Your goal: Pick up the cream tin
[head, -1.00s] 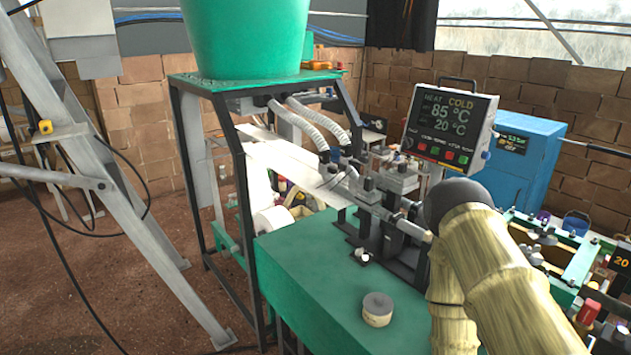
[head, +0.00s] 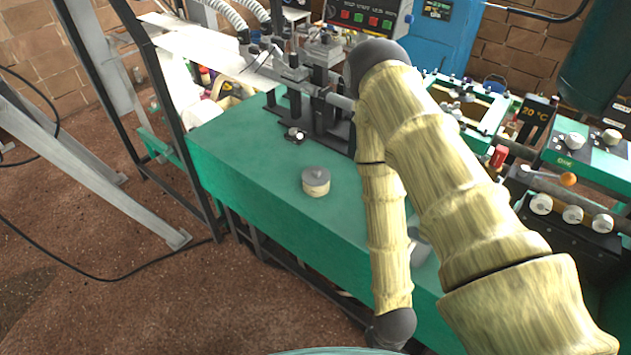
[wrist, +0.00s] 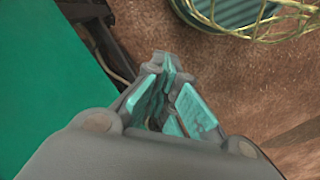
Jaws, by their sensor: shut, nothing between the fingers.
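The cream tin (head: 316,188) is a short round tin with a grey lid and a small knob on top. It stands upright on the green bench (head: 240,170), left of my arm in the head view. The wrist view does not show it. My gripper (wrist: 168,75) shows in the wrist view with its teal-padded fingers shut and empty. It is over the brown floor beside the green bench edge, clear of the tin. In the head view my gripper cannot be made out.
Black and metal machinery (head: 315,95) stands on the bench behind the tin. A small dark and white part (head: 295,134) lies near it. In the wrist view a yellowish wire-like ring (wrist: 245,30) is at the top right. The bench around the tin is mostly clear.

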